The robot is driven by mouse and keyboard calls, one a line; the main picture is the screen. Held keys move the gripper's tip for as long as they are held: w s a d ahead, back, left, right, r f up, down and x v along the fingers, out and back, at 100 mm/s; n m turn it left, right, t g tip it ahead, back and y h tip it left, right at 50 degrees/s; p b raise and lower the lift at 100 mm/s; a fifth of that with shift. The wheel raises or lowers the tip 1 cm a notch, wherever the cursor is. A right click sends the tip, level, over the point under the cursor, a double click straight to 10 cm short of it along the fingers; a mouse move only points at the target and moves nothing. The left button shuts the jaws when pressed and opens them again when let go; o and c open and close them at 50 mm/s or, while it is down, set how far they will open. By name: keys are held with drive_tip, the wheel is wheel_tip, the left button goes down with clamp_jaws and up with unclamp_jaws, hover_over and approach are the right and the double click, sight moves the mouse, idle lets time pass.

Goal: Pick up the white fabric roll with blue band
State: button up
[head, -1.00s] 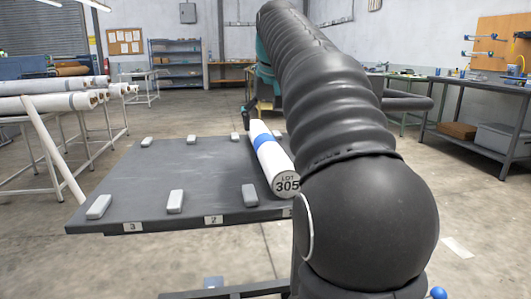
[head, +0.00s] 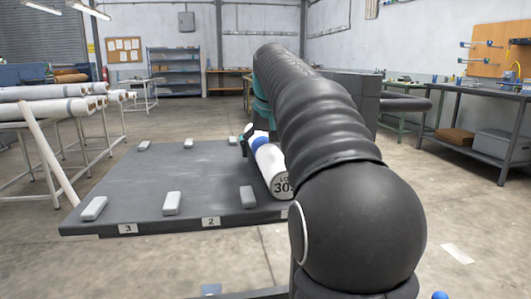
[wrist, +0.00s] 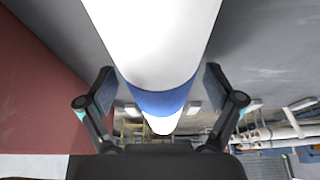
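The white fabric roll with a blue band (head: 270,165) lies on the right side of the dark grey table, its "LOT 305" end facing me. My arm covers part of its right side. My gripper is mostly hidden behind the arm in the head view, with one dark finger showing left of the roll near its blue band. In the wrist view my gripper (wrist: 160,92) is open, with one finger on each side of the roll (wrist: 150,45) close to the blue band (wrist: 160,100). Narrow gaps seem to show between fingers and roll.
The grey table (head: 150,180) carries several small light grey blocks (head: 172,203) and number labels 2 and 3 on its front edge. A rack of long white rolls (head: 45,108) stands at left. A workbench (head: 480,115) stands at right. Open floor lies between.

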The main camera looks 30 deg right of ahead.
sight(266, 138)
drive_tip(key=c, duration=1.5)
drive_tip(key=shift+r, duration=0.15)
drive_tip(key=shift+c, duration=0.2)
wheel_tip(266, 138, up, 5)
drive_tip(key=shift+s+d+f+p, duration=0.1)
drive_tip(key=shift+s+f+p, duration=0.1)
drive_tip(key=shift+p, duration=0.65)
drive_tip(key=s+d+r, duration=0.4)
drive_tip(key=s+r, duration=0.2)
drive_tip(key=s, duration=0.4)
drive_tip(key=shift+s+d+r+p, duration=0.15)
drive_tip(key=shift+d+p, duration=0.15)
drive_tip(key=shift+p, duration=0.05)
